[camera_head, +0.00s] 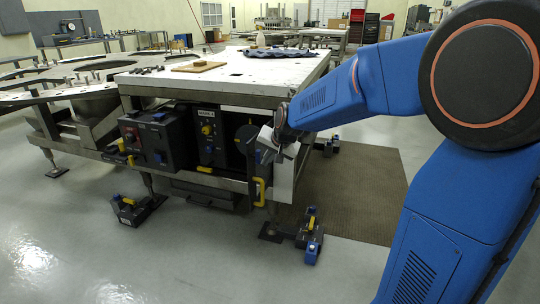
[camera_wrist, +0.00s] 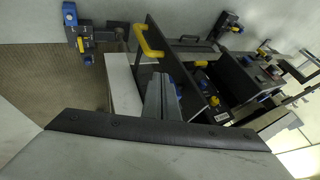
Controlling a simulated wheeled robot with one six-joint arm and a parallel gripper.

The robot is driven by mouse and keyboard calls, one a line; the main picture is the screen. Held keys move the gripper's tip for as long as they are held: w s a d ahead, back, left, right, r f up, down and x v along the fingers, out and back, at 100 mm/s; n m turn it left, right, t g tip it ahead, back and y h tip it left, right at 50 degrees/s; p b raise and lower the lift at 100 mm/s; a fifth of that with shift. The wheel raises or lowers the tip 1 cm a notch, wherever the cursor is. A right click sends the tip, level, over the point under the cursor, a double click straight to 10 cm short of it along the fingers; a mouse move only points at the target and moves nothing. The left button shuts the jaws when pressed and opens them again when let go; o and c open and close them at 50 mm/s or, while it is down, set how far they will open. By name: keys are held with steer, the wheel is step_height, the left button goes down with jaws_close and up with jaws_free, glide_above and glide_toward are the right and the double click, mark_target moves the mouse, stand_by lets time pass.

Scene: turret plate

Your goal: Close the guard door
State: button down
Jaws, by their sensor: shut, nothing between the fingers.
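The guard door (camera_head: 246,140) is a dark panel under the right end of the white-topped table, standing out from the control boxes at an angle, so it looks open. A yellow handle (camera_head: 261,190) is at its lower edge. In the wrist view the door (camera_wrist: 182,68) runs diagonally, with its yellow handle (camera_wrist: 146,40) at the upper left end. My gripper (camera_head: 266,140) is at the right side of the door, partly covering it. In the wrist view my gripper's grey fingers (camera_wrist: 160,85) are together and empty, close beside the panel. I cannot tell whether they touch it.
Control boxes with yellow and red knobs (camera_head: 207,130) sit left of the door. The white tabletop (camera_head: 250,68) overhangs above. Table feet with blue and yellow fittings (camera_head: 310,235) stand on the floor. A brown mat (camera_head: 360,185) lies to the right, with clear floor in front.

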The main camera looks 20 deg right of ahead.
mark_target(258, 161)
steer(key=w+a+f, duration=0.2)
steer(key=w, duration=0.1)
steer(key=shift+a+f, duration=0.1)
steer(key=shift+a, duration=0.05)
steer(key=shift+w+a, duration=0.55)
steer(key=shift+a, duration=0.05)
